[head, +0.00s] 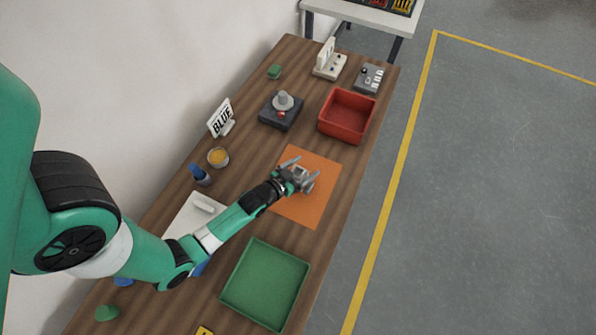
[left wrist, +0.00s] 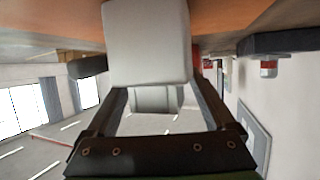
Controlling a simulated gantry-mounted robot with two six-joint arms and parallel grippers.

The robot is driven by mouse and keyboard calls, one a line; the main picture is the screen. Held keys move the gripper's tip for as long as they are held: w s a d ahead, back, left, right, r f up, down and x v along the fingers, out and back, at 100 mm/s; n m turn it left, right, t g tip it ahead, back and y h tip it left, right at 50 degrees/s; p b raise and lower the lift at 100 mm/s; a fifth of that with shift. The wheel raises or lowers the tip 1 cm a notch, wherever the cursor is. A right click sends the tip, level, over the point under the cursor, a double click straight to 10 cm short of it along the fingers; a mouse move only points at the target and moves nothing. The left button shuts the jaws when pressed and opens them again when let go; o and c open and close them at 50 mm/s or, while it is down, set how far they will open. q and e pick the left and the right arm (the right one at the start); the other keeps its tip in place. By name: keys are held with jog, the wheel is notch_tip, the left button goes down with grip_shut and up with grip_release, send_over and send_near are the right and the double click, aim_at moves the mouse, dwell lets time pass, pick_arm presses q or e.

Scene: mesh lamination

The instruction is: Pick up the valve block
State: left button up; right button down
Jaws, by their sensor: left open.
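My left gripper (head: 301,176) is open, low over the orange mat (head: 322,180) in the head view. In the left wrist view, a pale grey block (left wrist: 147,45) with rounded edges, seemingly the valve block, stands close in front of the gripper, between the lines of its two fingers. I cannot tell whether the fingers touch it. In the head view the grey gripper and the block blend together, so the block's outline is mostly hidden there. My right gripper is not in view.
A green tray (head: 237,292) lies nearer on the wooden table, and a red bin (head: 322,127) stands beyond the mat. The mat's right part is clear.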

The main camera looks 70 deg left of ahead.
pick_arm(q)
grip_shut()
dwell(0.3)
jog(key=shift+r, duration=0.15)
jog(key=shift+r, duration=0.2)
notch_tip(320, 180, up, 3)
jog(key=shift+f+p, duration=0.1)
jog(key=shift+p, duration=0.65)
jog(key=s+d+r+p, duration=0.2)
jog(key=d+r, duration=0.7)
jog(key=d, duration=0.5)
jog(key=shift+s+r+p, duration=0.2)
jog(key=shift+r+p, duration=0.2)
jog(key=shift+p, duration=0.35)
